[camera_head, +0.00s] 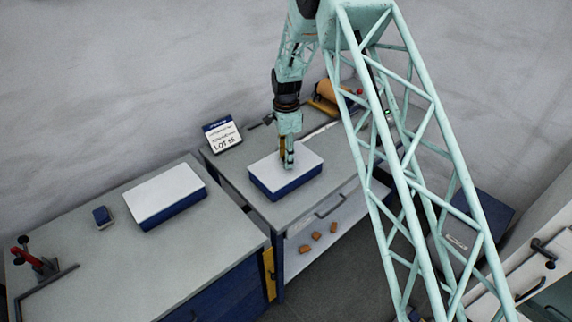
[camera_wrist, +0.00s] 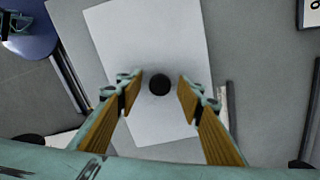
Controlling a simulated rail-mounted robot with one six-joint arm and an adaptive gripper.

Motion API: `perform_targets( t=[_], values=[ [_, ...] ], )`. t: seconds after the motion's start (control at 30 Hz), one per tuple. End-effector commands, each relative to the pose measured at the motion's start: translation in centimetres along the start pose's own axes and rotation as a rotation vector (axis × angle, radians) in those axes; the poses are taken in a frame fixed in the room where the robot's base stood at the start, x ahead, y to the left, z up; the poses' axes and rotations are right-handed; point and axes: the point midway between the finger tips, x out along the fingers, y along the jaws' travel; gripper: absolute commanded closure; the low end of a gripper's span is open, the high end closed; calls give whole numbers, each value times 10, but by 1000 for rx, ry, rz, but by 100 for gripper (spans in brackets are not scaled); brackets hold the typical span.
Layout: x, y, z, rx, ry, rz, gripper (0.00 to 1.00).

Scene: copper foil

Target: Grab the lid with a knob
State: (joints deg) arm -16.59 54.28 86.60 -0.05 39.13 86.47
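A white lid (camera_wrist: 145,40) with a round black knob (camera_wrist: 159,84) shows in the wrist view. In the head view the white lid (camera_head: 305,164) lies on a blue box (camera_head: 290,189) on the right-hand bench. My gripper (camera_head: 288,165) points down over the lid in the head view and hides the knob there. In the wrist view my gripper (camera_wrist: 159,92) is open, with its two wood-coloured fingers apart on either side of the knob. Gaps show between the knob and both fingertips.
A second blue box with a white top (camera_head: 165,190) and a small dark blue object (camera_head: 102,217) stand on the left bench (camera_head: 190,245). A sign (camera_head: 222,134) stands behind the lidded box. A copper-coloured roll (camera_head: 328,93) lies at the back. Several orange-brown pieces (camera_head: 317,236) lie on a lower shelf.

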Motion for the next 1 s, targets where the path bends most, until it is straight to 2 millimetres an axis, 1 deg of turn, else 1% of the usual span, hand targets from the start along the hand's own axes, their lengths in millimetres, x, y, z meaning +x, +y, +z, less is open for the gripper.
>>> perform_targets(
  t=[0.17, 0.7, 1.0],
  values=[
    [5, 0, 0, 0, 0, 0, 66],
    [6, 0, 0, 0, 0, 0, 67],
    [6, 0, 0, 0, 0, 0, 94]
  ],
)
